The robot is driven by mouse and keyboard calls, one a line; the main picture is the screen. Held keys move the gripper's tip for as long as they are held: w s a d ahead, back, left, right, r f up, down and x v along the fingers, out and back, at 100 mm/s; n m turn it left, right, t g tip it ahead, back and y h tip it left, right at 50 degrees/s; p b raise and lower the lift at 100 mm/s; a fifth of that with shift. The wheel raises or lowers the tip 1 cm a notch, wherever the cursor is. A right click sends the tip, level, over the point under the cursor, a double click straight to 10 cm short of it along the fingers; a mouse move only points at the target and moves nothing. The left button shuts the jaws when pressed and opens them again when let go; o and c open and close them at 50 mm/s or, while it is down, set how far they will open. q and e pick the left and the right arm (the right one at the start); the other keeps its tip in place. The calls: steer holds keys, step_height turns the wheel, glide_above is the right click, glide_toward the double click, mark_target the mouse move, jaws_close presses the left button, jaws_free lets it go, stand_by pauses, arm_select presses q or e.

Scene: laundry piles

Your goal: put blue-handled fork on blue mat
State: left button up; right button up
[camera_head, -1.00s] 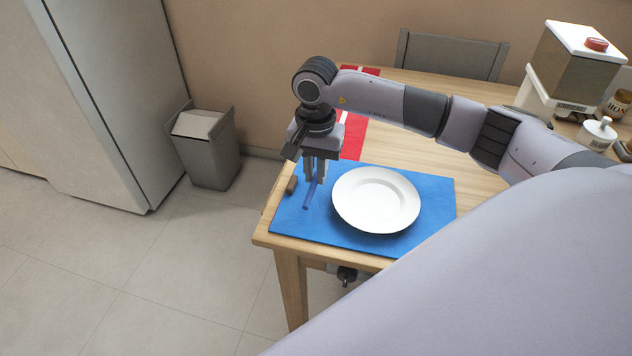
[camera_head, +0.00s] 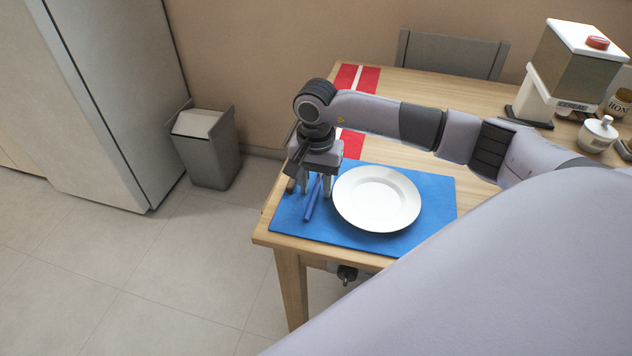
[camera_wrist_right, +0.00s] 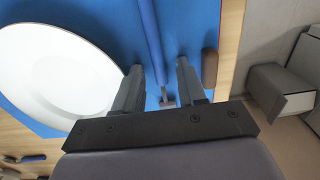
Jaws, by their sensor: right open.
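The blue-handled fork (camera_head: 311,205) lies on the blue mat (camera_head: 345,238), left of the white plate. In the right wrist view its blue handle (camera_wrist_right: 147,35) runs up the picture, and its grey end (camera_wrist_right: 167,99) shows between my fingers. My right gripper (camera_head: 315,190) is low over the mat with its fingers apart, one on each side of the fork. In the right wrist view the open fingers (camera_wrist_right: 158,72) show a gap on both sides of the fork. My left gripper is not in view.
The white plate (camera_head: 377,199) stands on the mat, close to one finger. A small brown block (camera_wrist_right: 209,72) is close beside the other finger. A red and white runner (camera_head: 357,80), a cereal dispenser (camera_head: 568,75) and a white jar (camera_head: 598,134) stand farther back on the table.

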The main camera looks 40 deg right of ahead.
mark_target(316, 189)
steer(key=shift+r, duration=0.5)
step_height(316, 189, up, 11)
steer(key=shift+r, duration=0.2)
stand_by(0.3)
